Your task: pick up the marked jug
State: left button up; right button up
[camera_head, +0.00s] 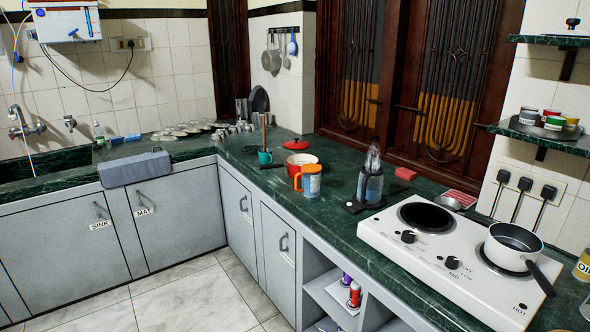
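A jug (312,183) with an orange rim, an orange handle on its left and a blue and pale body stands upright on the dark green counter. It is just in front of a red and white pot, and its base is in view. I cannot make out a clear written mark on it. Neither of my grippers shows in this view.
Near the jug are a red-rimmed pot (301,162), a red lid (296,144), a teal cup (265,157) and a clear dark-based appliance (370,186). A white stove (400,252) with a pan (512,244) fills the right counter. Tiled floor (190,299) is open.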

aim_at(311, 172)
jog(key=i+u, duration=0.3)
jog(key=i, duration=0.85)
